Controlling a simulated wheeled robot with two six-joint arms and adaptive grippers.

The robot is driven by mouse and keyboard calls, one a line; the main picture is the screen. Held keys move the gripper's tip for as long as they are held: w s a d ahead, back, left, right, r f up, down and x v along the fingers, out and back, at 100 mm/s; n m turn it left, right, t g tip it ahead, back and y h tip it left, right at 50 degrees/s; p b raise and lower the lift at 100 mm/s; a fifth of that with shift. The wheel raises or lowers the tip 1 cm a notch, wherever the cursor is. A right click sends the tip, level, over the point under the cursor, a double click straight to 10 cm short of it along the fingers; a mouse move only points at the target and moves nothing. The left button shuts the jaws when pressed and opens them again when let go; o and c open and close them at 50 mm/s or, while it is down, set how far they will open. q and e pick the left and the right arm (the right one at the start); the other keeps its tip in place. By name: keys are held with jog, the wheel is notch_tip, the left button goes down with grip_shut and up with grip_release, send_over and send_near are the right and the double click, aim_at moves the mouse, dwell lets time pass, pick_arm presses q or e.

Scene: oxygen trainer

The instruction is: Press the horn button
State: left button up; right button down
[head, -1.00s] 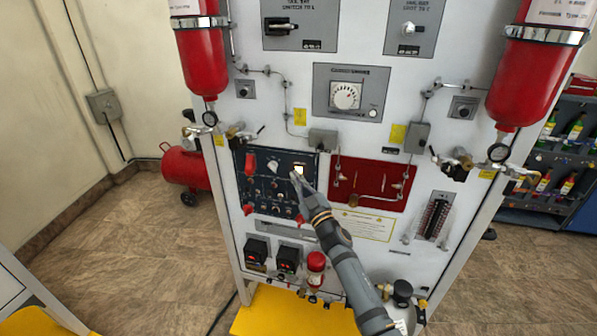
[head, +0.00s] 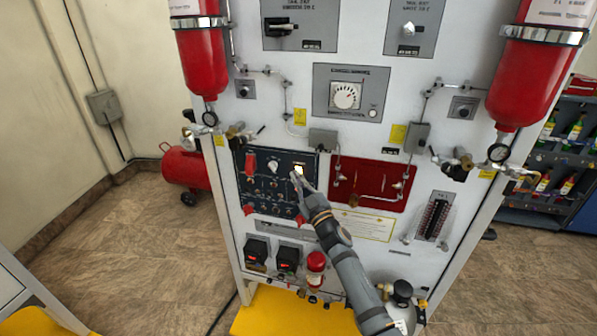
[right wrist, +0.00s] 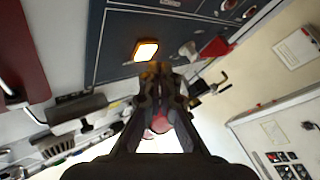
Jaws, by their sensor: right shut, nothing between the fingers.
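A dark blue panel (head: 262,200) with knobs and switches sits left of centre on the white board. A lit yellow-white square button (head: 299,169) is at its upper right; no horn label is legible to me. The lit button also shows in the right wrist view (right wrist: 146,50). My right gripper (head: 296,176) is shut and empty, its tips at the lower edge of the lit button in the head view. In the right wrist view the fingertips (right wrist: 157,74) are just below the button; I cannot tell whether they touch it. My left gripper is not in view.
A red panel (head: 370,183) with metal fittings is right of the blue one. Red cylinders (head: 203,60) hang at both upper sides. Black boxes with red lights (head: 257,252) and a red-capped part (head: 315,263) stand below.

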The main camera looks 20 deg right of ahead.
jog(key=shift+w+d, duration=0.2)
jog(key=shift+w, duration=0.1)
jog(key=shift+w+d, duration=0.2)
jog(key=shift+w, duration=0.1)
dwell(0.7)
jog(key=shift+s, duration=0.1)
jog(key=shift+s+a, duration=0.45)
jog(key=shift+s, duration=0.15)
jog(key=shift+p, duration=0.3)
jog(key=s+a+p, duration=0.1)
jog(key=s, duration=0.1)
jog(key=s+a+p, duration=0.1)
jog(key=s, duration=0.1)
jog(key=shift+a, duration=0.4)
jog(key=shift+f, duration=0.1)
dwell(0.4)
